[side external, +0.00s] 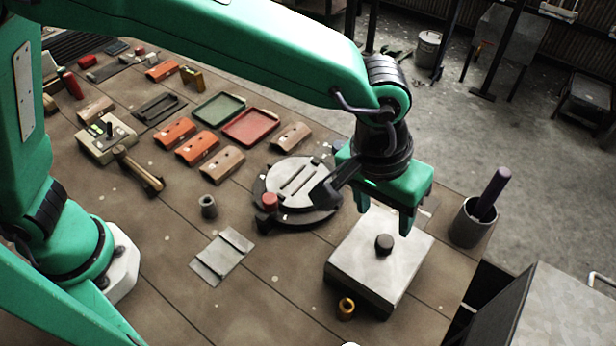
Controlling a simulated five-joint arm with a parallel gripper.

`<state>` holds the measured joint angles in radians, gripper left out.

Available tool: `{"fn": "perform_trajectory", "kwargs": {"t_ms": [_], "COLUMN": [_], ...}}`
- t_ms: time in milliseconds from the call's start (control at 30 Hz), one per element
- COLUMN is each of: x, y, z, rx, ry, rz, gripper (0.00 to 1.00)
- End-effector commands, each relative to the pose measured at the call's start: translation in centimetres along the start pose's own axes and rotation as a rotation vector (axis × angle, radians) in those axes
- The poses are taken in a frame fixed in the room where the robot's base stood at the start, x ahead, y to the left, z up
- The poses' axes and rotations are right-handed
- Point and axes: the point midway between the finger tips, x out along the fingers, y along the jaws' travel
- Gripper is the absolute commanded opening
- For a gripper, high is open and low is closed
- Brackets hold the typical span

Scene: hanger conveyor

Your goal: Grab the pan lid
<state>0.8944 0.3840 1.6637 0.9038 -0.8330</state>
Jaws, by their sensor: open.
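A square, pale grey metal lid (362,268) lies flat near the right edge of the table. It has a dark round knob (384,244) near its middle and seems to cover a low dark-sided pan. My green gripper (385,218) points down over the far part of the lid. Its two fingers are apart, with nothing between them. The fingertips appear a little above and behind the knob, but the exact height gap is hard to judge. The far edge of the lid is partly hidden by the gripper.
A round dark plate with a grey disc (290,182) sits left of the lid. A brass ring (346,308) is close to its front edge. A grey cup with a dark rod (468,222) stands to the right. Grey plates (222,255) lie on the table (280,300) front left.

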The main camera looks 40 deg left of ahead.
Motion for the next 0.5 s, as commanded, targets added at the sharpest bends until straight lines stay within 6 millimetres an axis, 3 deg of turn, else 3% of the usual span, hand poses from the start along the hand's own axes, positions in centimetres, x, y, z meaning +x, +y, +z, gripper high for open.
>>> {"fn": "perform_trajectory", "kwargs": {"t_ms": [500], "x": [2.6], "y": [-0.1], "z": [0.0], "rx": [0.000], "ry": [0.000], "rz": [0.000], "gripper": [0.53]}}
